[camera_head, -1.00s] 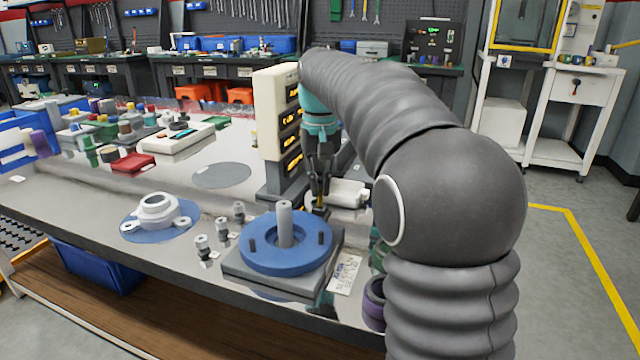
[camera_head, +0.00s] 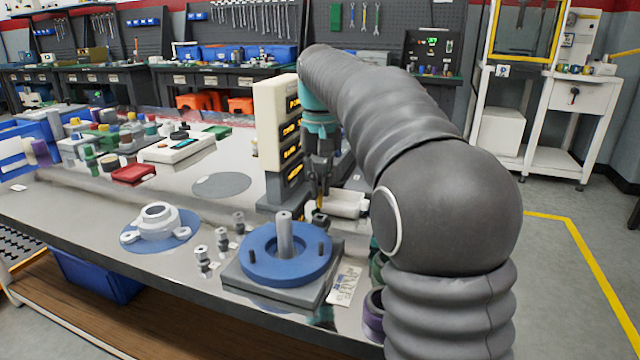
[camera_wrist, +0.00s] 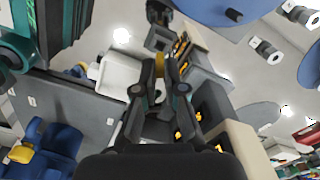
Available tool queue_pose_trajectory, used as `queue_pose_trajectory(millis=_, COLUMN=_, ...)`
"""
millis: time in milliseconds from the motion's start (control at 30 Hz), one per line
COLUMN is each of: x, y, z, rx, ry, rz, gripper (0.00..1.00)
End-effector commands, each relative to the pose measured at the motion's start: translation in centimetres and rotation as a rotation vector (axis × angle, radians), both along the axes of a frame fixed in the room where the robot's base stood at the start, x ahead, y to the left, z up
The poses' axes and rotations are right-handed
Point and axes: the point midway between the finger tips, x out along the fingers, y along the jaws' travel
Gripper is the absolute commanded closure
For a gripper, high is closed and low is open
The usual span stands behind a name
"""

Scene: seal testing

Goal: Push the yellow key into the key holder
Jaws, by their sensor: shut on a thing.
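My gripper (camera_head: 320,190) points down over the right side of the bench, beside the cream tower. It is shut on the yellow key (camera_wrist: 160,66), a small yellow piece between the fingertips in the wrist view. The key also shows as a thin yellow strip in the head view (camera_head: 320,200). A small dark block, seemingly the key holder (camera_head: 320,219), sits just below the fingertips; it also shows in the wrist view (camera_wrist: 160,38). I cannot tell whether the key's tip is inside it or just above it.
The cream tower (camera_head: 270,125) with lit displays stands close left of my gripper. A blue ring fixture (camera_head: 262,262) with an upright post is in front. A white cylinder device (camera_head: 345,204) lies close on the right. A grey disc area (camera_head: 221,185) is bare.

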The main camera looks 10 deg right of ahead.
Motion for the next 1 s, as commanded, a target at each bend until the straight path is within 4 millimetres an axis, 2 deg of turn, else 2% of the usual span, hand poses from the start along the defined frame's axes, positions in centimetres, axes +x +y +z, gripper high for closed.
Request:
queue_pose_trajectory(millis=33, x=0.3, y=0.0, z=-0.7, rx=0.000, ry=-0.007, rz=0.000, gripper=1.00)
queue_pose_trajectory(millis=67, x=0.6, y=0.1, z=-0.6, rx=0.000, ry=-0.014, rz=-0.012, gripper=1.00)
queue_pose_trajectory(millis=300, x=0.6, y=0.1, z=1.6, rx=0.001, ry=-0.019, rz=-0.281, gripper=1.00)
queue_pose_trajectory(millis=533, x=0.0, y=0.1, z=2.4, rx=-0.001, ry=-0.001, rz=-0.460, gripper=1.00)
queue_pose_trajectory(millis=767, x=0.0, y=0.1, z=1.7, rx=-0.002, ry=0.001, rz=-0.489, gripper=1.00)
queue_pose_trajectory(millis=1000, x=0.0, y=0.1, z=-0.1, rx=-0.001, ry=0.000, rz=-0.488, gripper=1.00)
